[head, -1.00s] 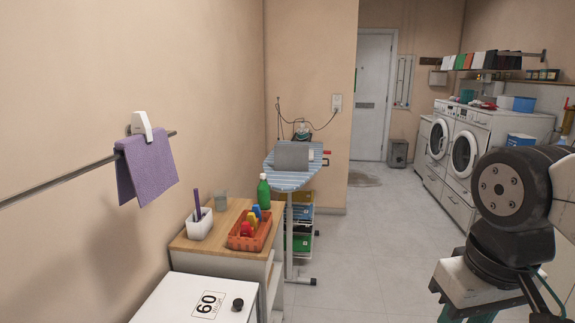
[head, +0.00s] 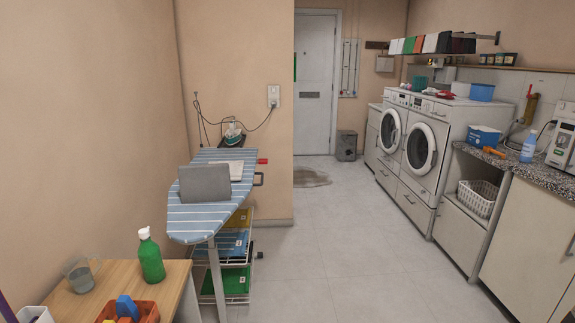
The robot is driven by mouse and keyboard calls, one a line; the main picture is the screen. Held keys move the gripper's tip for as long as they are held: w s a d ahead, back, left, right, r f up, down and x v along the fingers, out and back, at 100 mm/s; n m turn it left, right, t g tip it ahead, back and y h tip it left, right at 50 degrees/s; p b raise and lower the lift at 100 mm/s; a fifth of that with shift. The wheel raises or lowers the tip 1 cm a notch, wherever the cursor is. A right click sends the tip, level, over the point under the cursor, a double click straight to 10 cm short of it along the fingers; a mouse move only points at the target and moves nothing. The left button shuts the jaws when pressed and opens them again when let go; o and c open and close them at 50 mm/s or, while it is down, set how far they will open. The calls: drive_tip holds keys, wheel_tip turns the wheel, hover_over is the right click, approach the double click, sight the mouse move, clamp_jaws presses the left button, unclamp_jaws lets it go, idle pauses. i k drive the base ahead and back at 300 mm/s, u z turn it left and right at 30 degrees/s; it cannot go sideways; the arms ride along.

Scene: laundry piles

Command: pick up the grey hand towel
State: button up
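A grey cloth piece, which looks like the grey hand towel (head: 205,185), is on the near half of the blue-and-white striped ironing board (head: 192,222). It shows a broad, flat, slightly tilted grey face; how it is folded or held up I cannot tell. A flat white item (head: 236,169) lies just behind it on the board. My gripper is not in view, so its state does not show.
A wooden-topped cabinet (head: 110,282) with a green bottle (head: 150,256), a glass mug (head: 80,275) and an orange basket (head: 145,308) stands in front of the board. An iron (head: 233,134) sits at its far end. Open floor (head: 330,250) lies to the right, before washing machines (head: 425,150).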

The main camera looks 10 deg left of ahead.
sight(207, 182)
drive_tip(key=z, duration=0.15)
drive_tip(key=i, duration=1.95)
drive_tip(key=u, duration=0.95)
drive_tip(key=i, duration=1)
drive_tip(key=u, duration=0.5)
